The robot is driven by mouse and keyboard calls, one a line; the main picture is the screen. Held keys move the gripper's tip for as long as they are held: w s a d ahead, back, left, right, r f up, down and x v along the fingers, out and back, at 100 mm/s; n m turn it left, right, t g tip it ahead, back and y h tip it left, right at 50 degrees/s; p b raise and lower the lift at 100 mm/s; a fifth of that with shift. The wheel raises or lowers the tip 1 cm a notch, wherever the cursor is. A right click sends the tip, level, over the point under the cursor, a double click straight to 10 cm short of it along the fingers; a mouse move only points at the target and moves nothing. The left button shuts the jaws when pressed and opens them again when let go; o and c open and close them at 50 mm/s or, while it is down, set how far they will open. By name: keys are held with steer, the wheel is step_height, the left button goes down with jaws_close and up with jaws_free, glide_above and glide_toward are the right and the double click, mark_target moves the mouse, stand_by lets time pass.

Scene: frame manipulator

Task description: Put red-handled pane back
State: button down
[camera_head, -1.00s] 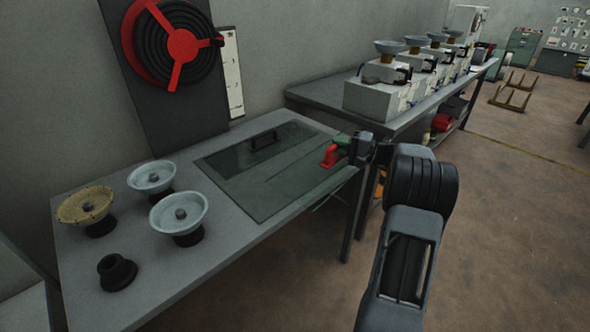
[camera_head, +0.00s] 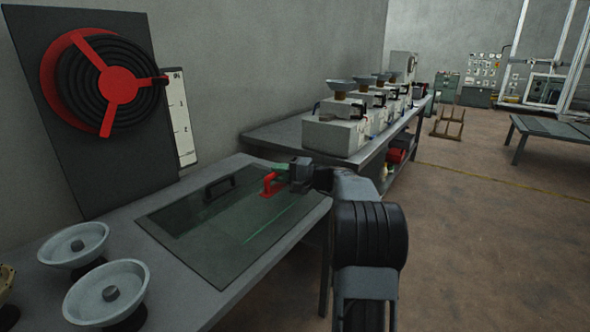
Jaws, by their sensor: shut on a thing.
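My gripper (camera_head: 284,175) is shut on the red handle (camera_head: 271,184) of the red-handled pane. The pane is clear glass and hard to make out; a thin bright green line (camera_head: 275,222) below the handle looks like one of its edges. It overlaps in view with the dark glass area (camera_head: 205,255) on the grey table, and I cannot tell whether it touches it. A black handle (camera_head: 219,187) stands on that glass area, left of my gripper. Part of the red handle is hidden by the gripper.
Pale dishes (camera_head: 74,245) stand on black bases at the table's (camera_head: 190,305) near left. A black board (camera_head: 90,100) with a red-spoked coil leans at the wall. A bench (camera_head: 275,132) with several white machines stands behind. Brown floor (camera_head: 470,230) is open to the right.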

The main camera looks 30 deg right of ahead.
mark_target(267, 188)
steer(key=shift+w+a+f+b, duration=0.2)
steer(key=shift+a+f, duration=0.4)
steer(key=shift+f, duration=0.2)
steer(key=shift+w+a+f+b, duration=0.15)
steer(key=shift+a+f, duration=0.5)
steer(key=shift+f, duration=0.1)
steer(key=shift+w+a+f+b, duration=0.2)
steer(key=shift+a+f, duration=0.4)
steer(key=shift+f, duration=0.2)
steer(key=shift+a+f+b, duration=0.15)
steer(key=shift+f+b, duration=0.05)
steer(key=shift+f, duration=0.7)
steer(key=shift+a+f+b, duration=0.1)
steer(key=shift+f+b, duration=0.1)
steer(key=shift+f, duration=0.65)
steer(key=shift+f, duration=0.15)
steer(key=c, duration=1.1)
jaws_free()
steer(key=shift+f, duration=0.1)
steer(key=shift+o, duration=0.2)
steer(key=shift+d, duration=0.1)
steer(key=p+v, duration=0.1)
steer(key=v, duration=1.1)
